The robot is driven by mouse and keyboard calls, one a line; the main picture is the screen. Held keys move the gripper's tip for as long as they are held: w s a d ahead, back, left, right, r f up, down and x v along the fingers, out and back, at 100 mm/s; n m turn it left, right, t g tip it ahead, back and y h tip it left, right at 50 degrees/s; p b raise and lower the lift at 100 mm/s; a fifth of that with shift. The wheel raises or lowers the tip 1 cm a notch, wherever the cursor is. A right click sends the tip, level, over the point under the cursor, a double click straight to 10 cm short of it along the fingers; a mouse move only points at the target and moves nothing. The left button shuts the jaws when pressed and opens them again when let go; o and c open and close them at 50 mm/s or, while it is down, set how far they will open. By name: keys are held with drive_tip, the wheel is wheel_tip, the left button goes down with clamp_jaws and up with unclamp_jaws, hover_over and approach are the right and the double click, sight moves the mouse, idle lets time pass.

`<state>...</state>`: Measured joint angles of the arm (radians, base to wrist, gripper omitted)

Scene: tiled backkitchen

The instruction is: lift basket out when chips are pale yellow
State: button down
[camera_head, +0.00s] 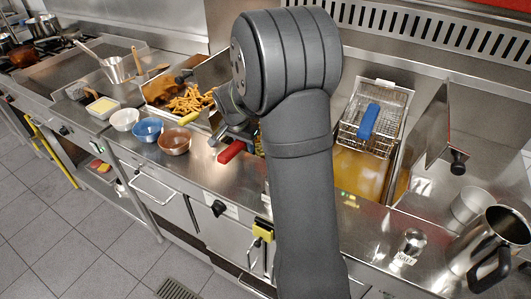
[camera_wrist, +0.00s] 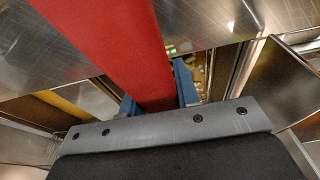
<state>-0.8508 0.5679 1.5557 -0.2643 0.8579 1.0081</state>
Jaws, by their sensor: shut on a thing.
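A red handle (camera_head: 231,152) juts toward the front edge of the counter, left of my arm. It also shows in the wrist view (camera_wrist: 115,45), running as a broad red bar between blue finger pads. My gripper (camera_wrist: 160,98) is shut on this handle. In the head view my gripper (camera_head: 240,133) is partly covered by my arm. The basket that belongs to the red handle is hidden behind my arm, so its chips and their colour cannot be told. A second wire basket (camera_head: 384,97) with a blue handle (camera_head: 368,121) sits raised over amber oil (camera_head: 360,175) on the right.
Golden chips (camera_head: 190,101) lie in a tray at the left. White (camera_head: 124,119), blue (camera_head: 148,129) and brown (camera_head: 174,141) bowls line the counter front. A steel jug (camera_head: 490,245), a metal pot (camera_head: 469,204) and a labelled shaker (camera_head: 411,244) stand at the right.

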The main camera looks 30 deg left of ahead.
drive_tip(key=shift+r, duration=0.15)
drive_tip(key=shift+r, duration=4.4)
wheel_tip(320, 180, up, 13)
